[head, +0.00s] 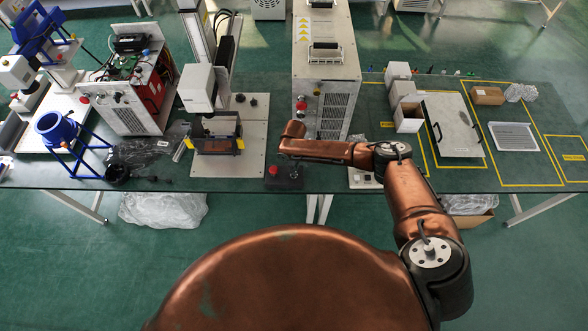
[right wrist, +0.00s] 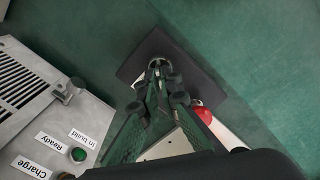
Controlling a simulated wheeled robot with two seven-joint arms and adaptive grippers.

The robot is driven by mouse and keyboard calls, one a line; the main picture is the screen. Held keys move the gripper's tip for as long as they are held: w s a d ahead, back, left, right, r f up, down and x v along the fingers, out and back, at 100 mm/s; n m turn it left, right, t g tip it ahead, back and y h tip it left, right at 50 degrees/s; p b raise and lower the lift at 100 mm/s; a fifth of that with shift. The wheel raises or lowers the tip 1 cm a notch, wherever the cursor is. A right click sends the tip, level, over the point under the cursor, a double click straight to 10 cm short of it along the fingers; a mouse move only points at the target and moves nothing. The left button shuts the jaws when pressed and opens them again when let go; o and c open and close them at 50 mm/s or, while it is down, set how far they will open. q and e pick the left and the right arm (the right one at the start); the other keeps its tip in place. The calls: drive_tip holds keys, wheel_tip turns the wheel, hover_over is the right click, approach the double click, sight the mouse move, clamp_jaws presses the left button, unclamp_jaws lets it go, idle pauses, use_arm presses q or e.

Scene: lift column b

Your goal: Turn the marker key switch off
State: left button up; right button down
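A small black control box (head: 290,180) stands at the table's front edge, below my right arm. It also shows in the right wrist view (right wrist: 186,62), with a red button (right wrist: 203,114) at one side. A round metallic key switch (right wrist: 157,62) is on the box, partly covered by my fingertips. My right gripper (right wrist: 160,76) points at the box, its fingertips close together at the switch. I cannot tell whether they grip the key, whose handle is hidden. In the head view the right gripper is mostly hidden under my arm. My left gripper is not in view.
A marking machine with a white head (head: 197,88) stands left of the box. A tall grey cabinet (head: 325,75) is behind it. A panel with labelled buttons (right wrist: 60,140) is at the wrist view's left. A grey plate (head: 452,125) lies at the table's right.

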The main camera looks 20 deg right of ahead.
drive_tip(key=n, duration=0.6)
drive_tip(key=shift+w+r+n, duration=0.1)
drive_tip(key=shift+n, duration=0.2)
idle(0.4)
drive_tip(key=c, duration=2.2)
unclamp_jaws()
drive_tip(key=shift+o, duration=0.2)
wheel_tip(320, 180, up, 12)
